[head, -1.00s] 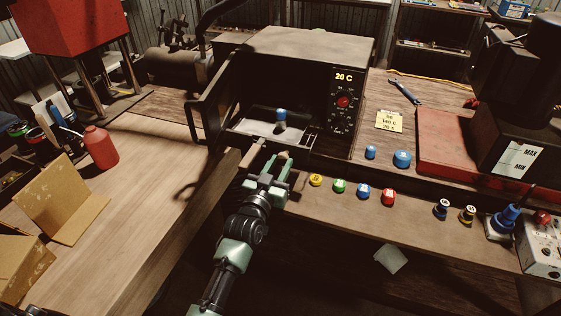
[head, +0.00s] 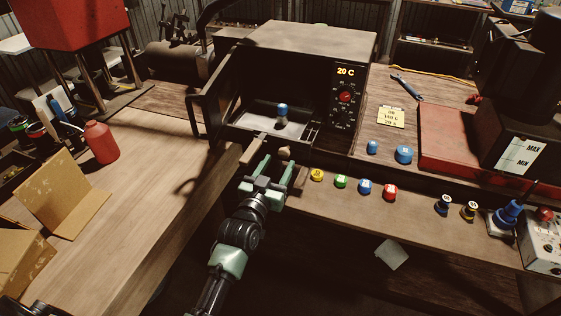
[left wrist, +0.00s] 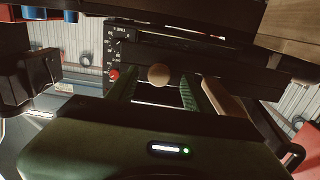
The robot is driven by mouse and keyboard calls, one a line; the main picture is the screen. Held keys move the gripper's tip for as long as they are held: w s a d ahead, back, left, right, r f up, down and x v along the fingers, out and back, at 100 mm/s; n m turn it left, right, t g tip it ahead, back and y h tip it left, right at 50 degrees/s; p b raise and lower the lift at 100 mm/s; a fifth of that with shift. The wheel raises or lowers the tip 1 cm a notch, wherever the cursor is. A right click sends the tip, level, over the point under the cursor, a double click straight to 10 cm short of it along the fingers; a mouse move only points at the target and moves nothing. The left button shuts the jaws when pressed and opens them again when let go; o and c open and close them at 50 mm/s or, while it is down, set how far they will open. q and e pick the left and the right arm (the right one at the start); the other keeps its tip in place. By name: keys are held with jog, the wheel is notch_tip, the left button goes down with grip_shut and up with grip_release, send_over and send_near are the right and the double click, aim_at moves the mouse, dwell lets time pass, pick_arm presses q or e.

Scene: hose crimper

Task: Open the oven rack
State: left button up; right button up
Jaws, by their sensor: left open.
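The oven (head: 305,40) is a dark box on the bench, with its door open at the left and a black door handle (head: 200,120). The pale rack (head: 262,126) shows inside, with a blue-capped piece (head: 282,110) standing on it. A round tan knob (head: 285,153) sits at the oven's front. My left gripper (head: 276,165) is open just in front of the oven. In the left wrist view, the knob (left wrist: 158,75) appears between the two green fingers, with space on both sides. Whether the fingers reach past it is unclear. My right gripper is out of view.
Yellow, green, blue and red caps (head: 389,192) line the bench right of my gripper. Two blue caps (head: 403,154) and a yellow note (head: 391,117) lie right of the oven. A red bottle (head: 101,142) and cardboard (head: 60,195) stand left. The left bench is mostly clear.

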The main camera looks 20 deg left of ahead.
pick_arm(q)
jog(key=s, duration=0.5)
jog(key=shift+s+b, duration=0.15)
jog(key=shift+b, duration=0.2)
jog(key=s+d+f+m+g, duration=0.1)
jog(key=s+f+g, duration=0.5)
jog(key=s+f, duration=0.4)
jog(key=s+a+f+g, duration=0.15)
jog(key=s+g, duration=0.25)
jog(key=s, duration=0.7)
jog(key=s+f+g, duration=0.3)
jog(key=s+g, duration=0.2)
jog(key=s, duration=0.5)
notch_tip(320, 180, down, 26)
jog(key=s, duration=0.2)
jog(key=s+a+f+m+g, duration=0.1)
jog(key=s+a+f+g, duration=0.1)
jog(key=s+f, duration=1.3)
jog(key=shift+s+a+f+y, duration=0.3)
jog(key=shift+s+a+f, duration=0.1)
jog(key=shift+s, duration=0.25)
